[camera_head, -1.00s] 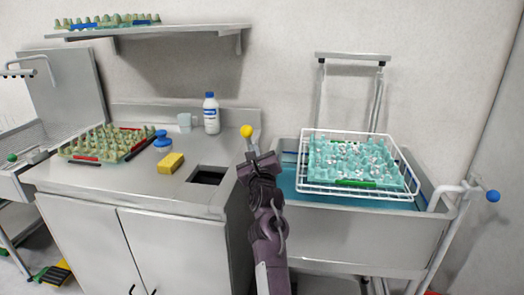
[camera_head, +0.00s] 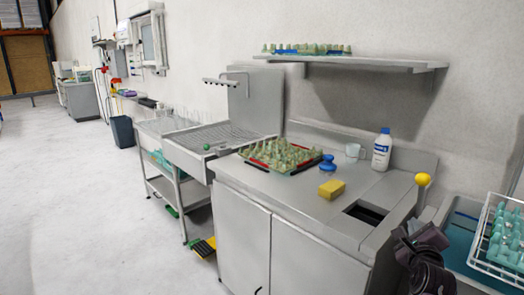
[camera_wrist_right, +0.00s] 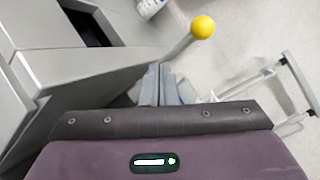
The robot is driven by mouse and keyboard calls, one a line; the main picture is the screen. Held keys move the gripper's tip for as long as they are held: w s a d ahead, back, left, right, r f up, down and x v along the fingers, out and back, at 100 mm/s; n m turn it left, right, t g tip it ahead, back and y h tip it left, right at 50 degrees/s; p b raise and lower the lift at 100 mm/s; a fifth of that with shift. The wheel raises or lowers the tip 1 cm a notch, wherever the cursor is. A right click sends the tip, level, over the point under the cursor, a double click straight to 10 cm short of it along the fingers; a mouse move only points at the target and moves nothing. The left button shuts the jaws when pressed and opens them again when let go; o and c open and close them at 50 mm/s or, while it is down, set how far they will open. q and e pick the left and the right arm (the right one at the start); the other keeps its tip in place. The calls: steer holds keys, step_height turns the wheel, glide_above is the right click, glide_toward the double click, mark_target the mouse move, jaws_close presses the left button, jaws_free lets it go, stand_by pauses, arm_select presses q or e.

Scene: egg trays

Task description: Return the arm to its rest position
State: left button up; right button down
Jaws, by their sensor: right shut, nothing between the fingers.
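My right gripper (camera_head: 415,238) is at the lower right of the head view, beside the counter's right end and just below a yellow ball knob (camera_head: 423,179). In the right wrist view its two grey fingers (camera_wrist_right: 158,82) are together with nothing between them. The yellow knob also shows there (camera_wrist_right: 203,27), beyond the fingertips and apart from them. Most of the right arm is cut off by the lower edge of the head view. My left gripper is not in view.
The steel counter (camera_head: 300,190) carries an egg tray (camera_head: 280,155), a yellow sponge (camera_head: 332,189), a white bottle (camera_head: 382,150) and a square opening (camera_head: 366,212). A white wire basket (camera_head: 490,265) with a teal tray stands at the right. Open floor (camera_head: 80,200) lies at the left.

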steer(key=s+a+f+n+g+y, duration=0.55)
steer(key=s+a+f+n, duration=0.6)
steer(key=n, duration=0.55)
steer(key=s+a+f+n+g, duration=0.3)
steer(key=s+a+n, duration=0.15)
steer(key=s, duration=0.25)
steer(key=s+a+f+n+g+y, duration=0.1)
steer(key=s+a+f+n+g, duration=0.15)
steer(key=s+n, duration=0.3)
steer(key=s+a+f+n+g, duration=0.25)
steer(key=s+a+n, duration=0.2)
steer(key=s, duration=0.25)
step_height(320, 180, down, 28)
steer(key=s+d+p, duration=0.1)
steer(key=s+p, duration=0.1)
arm_select(q)
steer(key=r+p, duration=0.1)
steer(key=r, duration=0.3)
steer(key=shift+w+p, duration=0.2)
steer(key=shift+p, duration=0.2)
arm_select(e)
steer(key=s+d+f+g, duration=0.1)
steer(key=s+f, duration=0.7)
steer(key=s, duration=0.1)
steer(key=s+d+f+g, duration=0.1)
steer(key=s+d+f, duration=0.1)
steer(key=s+f, duration=0.6)
steer(key=shift+s+d+f, duration=0.25)
steer(key=shift+s+d, duration=0.05)
steer(key=shift+s, duration=0.85)
